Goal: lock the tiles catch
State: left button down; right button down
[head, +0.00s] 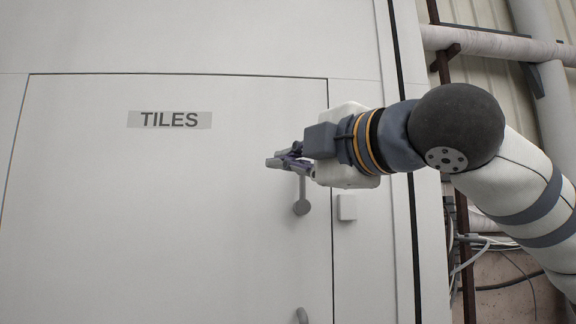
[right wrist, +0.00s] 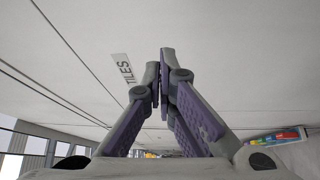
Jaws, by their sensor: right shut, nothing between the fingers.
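The white door (head: 160,240) carries a grey label reading TILES (head: 169,120); the label also shows in the right wrist view (right wrist: 122,70). A grey catch lever (head: 302,206) with a rounded end hangs down near the door's right edge. Its upper part is hidden behind my gripper. A small pale block (head: 347,207) sits on the frame to the right of the lever. My right gripper (head: 276,161) is shut and empty, in front of the lever's top, fingers pointing left. I cannot tell whether it touches the lever. In the right wrist view its fingertips (right wrist: 162,62) are together.
A grey handle (head: 302,315) shows at the bottom edge of the head view, below the lever. Pipes (head: 500,45) and cables (head: 478,250) run along the wall to the right. A strip with coloured items (right wrist: 277,138) shows at the right in the right wrist view.

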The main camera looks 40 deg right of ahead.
aim_at(302, 188)
jog(key=shift+s+d+r+m, duration=0.65)
jog(key=shift+s+r+m, duration=0.15)
jog(key=shift+s+r, duration=0.15)
